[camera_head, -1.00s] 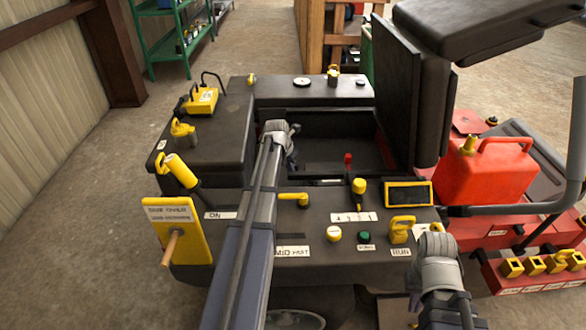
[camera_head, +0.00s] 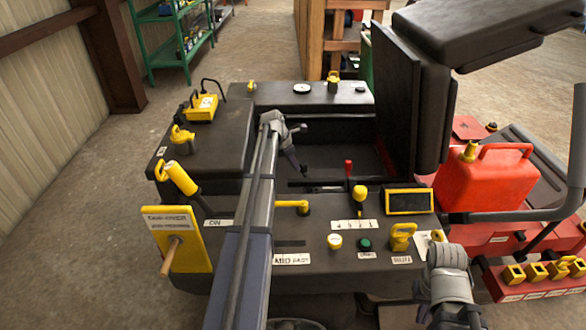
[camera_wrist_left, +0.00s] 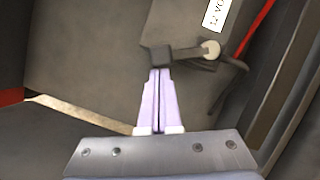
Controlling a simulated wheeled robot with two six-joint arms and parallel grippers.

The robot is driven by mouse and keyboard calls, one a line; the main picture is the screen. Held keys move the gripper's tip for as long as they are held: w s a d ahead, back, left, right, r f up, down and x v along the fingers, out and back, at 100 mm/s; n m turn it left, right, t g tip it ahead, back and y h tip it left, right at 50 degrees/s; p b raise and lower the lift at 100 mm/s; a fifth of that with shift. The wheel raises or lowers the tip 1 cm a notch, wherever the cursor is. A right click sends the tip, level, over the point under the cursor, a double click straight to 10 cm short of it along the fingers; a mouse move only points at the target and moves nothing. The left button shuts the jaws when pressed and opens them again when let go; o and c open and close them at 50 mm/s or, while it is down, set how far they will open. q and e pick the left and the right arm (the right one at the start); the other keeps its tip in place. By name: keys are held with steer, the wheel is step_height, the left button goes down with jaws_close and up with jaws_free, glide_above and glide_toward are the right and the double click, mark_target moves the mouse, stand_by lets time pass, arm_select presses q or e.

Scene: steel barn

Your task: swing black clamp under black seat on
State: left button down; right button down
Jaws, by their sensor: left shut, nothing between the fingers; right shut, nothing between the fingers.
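The black seat (camera_head: 398,95) is tipped up on the right of the machine, beside an open dark compartment (camera_head: 345,131). In the left wrist view a black clamp (camera_wrist_left: 182,55) lies on a dark battery (camera_wrist_left: 115,40) with a white label. Its right end is at a round grey post (camera_wrist_left: 211,49). My left gripper (camera_head: 303,170) reaches down into the compartment. Its shut, empty fingers (camera_wrist_left: 155,72) end right at the clamp's left block; whether they touch, I cannot tell. My right gripper (camera_head: 440,240) is shut over the panel's right front corner, its fingertips mostly hidden.
A red cable (camera_wrist_left: 256,28) runs near the battery. A red fuel can (camera_head: 484,185) stands on the right. Green shelving (camera_head: 172,40) stands at the back left.

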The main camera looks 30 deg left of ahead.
arm_select(q)
steer(key=w+m, duration=0.1)
steer(key=m, duration=0.1)
steer(key=w+d+m+g+h, duration=0.1)
steer(key=w+m, duration=0.1)
steer(key=shift+w, duration=0.15)
steer(key=shift+w+d, duration=0.1)
steer(key=shift+w, duration=0.05)
stand_by(0.4)
steer(key=shift+r, duration=0.1)
steer(key=p+v, duration=0.9)
steer(key=shift+a+r, duration=0.25)
steer(key=shift+r, duration=0.1)
stand_by(0.5)
